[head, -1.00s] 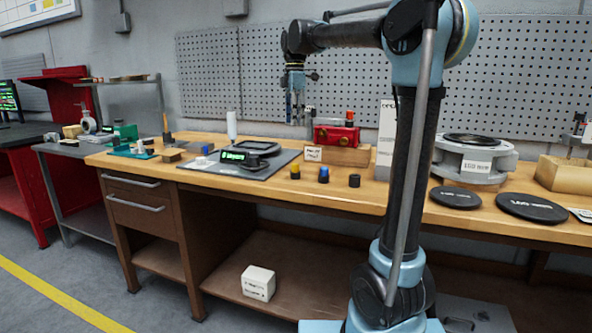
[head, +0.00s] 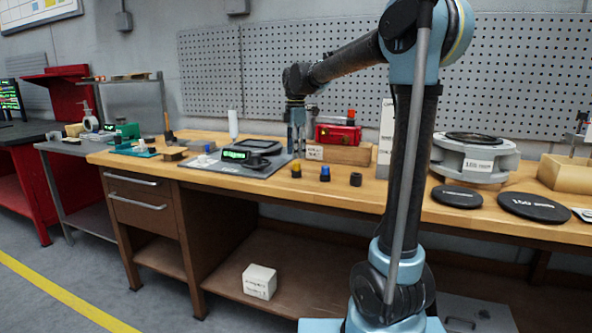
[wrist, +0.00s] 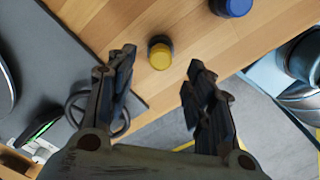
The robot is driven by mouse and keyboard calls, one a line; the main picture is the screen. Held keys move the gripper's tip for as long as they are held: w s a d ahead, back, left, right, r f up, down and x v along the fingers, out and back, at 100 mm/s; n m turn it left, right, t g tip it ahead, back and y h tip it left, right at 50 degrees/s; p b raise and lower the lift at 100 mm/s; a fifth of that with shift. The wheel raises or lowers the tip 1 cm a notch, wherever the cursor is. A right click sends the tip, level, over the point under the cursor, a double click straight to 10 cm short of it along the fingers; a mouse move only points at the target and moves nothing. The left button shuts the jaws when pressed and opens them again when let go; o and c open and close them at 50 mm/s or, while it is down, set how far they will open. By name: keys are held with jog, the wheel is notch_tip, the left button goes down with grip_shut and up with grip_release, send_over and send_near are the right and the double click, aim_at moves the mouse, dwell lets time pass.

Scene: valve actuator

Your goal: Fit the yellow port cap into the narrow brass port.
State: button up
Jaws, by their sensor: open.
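The yellow port cap (head: 296,170) stands on the wooden bench near its front edge, left of a blue cap (head: 325,174) and a black cap (head: 355,179). In the wrist view the yellow cap (wrist: 160,54) lies just beyond the gap between my fingertips, and the blue cap (wrist: 231,5) is at the top edge. My gripper (head: 297,146) points down above the bench, behind the yellow cap in the head view. Its fingers (wrist: 160,68) are open with nothing between them. The red valve block (head: 338,134) sits on a wooden stand; I cannot make out its narrow brass port.
A grey mat (head: 222,170) with a scale and green display lies left of the caps. A white label (head: 314,153) stands before the valve block. Black discs (head: 533,207) and a grey flanged part (head: 474,158) occupy the right of the bench.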

aim_at(297, 168)
jog(key=shift+w+d+f, duration=0.1)
jog(key=shift+f, duration=2.4)
jog(key=c, duration=0.9)
